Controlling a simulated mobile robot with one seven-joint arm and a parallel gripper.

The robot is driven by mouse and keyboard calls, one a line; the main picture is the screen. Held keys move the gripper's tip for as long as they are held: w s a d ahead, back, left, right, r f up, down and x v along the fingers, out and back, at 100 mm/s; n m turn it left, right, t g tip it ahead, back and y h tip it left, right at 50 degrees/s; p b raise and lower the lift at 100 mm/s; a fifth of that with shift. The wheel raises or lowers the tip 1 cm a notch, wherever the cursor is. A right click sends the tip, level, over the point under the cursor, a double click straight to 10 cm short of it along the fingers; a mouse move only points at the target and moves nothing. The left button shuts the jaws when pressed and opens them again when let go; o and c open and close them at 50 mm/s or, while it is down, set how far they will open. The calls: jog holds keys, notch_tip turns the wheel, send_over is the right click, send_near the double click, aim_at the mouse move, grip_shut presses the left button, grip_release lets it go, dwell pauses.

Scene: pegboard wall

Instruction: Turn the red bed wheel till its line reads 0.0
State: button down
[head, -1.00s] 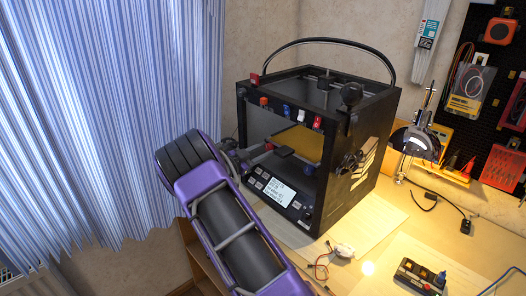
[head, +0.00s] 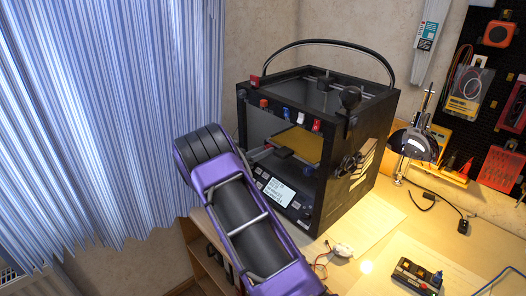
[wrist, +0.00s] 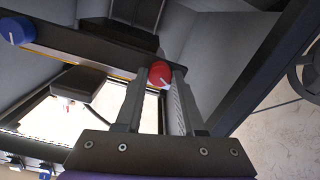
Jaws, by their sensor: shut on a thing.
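A small red wheel (wrist: 160,73) with a white line on its face sits between the fingertips of my gripper (wrist: 157,77) in the wrist view. My gripper is shut on it. The line runs slantwise near the wheel's lower right edge; I cannot read its value. In the head view, the black 3D printer (head: 345,195) stands on the bench, with its yellowish bed (head: 297,143) inside. My purple arm covers the printer's front left corner there and hides the gripper and the red wheel.
A blue wheel (wrist: 17,30) is at the left in the wrist view, well apart from the fingers. The printer's lit display panel (head: 278,191) is close beside my arm. A lamp (head: 415,142) and a small switch box (head: 417,273) stand right of the printer.

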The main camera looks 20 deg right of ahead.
jog(key=shift+r, duration=0.1)
dwell(0.3)
jog(key=c, duration=0.5)
grip_release()
jog(key=v, duration=1.7)
jog(key=shift+s+a, duration=0.15)
jog(key=shift+a, duration=0.05)
